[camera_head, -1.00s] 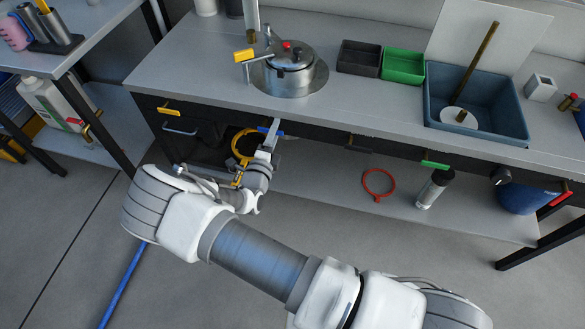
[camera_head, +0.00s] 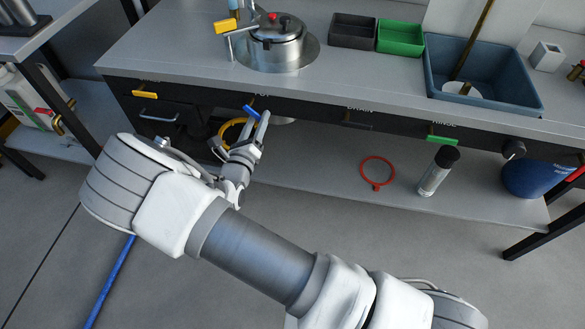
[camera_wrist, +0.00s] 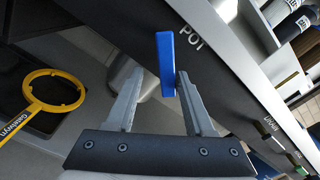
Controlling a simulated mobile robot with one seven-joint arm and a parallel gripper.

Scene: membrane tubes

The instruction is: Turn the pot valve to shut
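The pot valve is a blue lever (camera_head: 251,112) on the dark front panel of the bench, under the pot (camera_head: 277,42). In the head view it stands tilted. In the wrist view the blue lever (camera_wrist: 166,65) is beside the label POT. My gripper (camera_head: 257,125) is just below and in front of it. In the wrist view my gripper (camera_wrist: 160,78) is open, and the lever shows between the fingertips, closer to the right finger. I cannot tell whether that finger touches it.
A yellow handle (camera_head: 145,95) is to the left on the panel, and a green handle (camera_head: 443,140) is to the right. A yellow ring (camera_head: 229,132), a red ring (camera_head: 377,172) and a dark-capped cylinder (camera_head: 437,172) are at the lower shelf.

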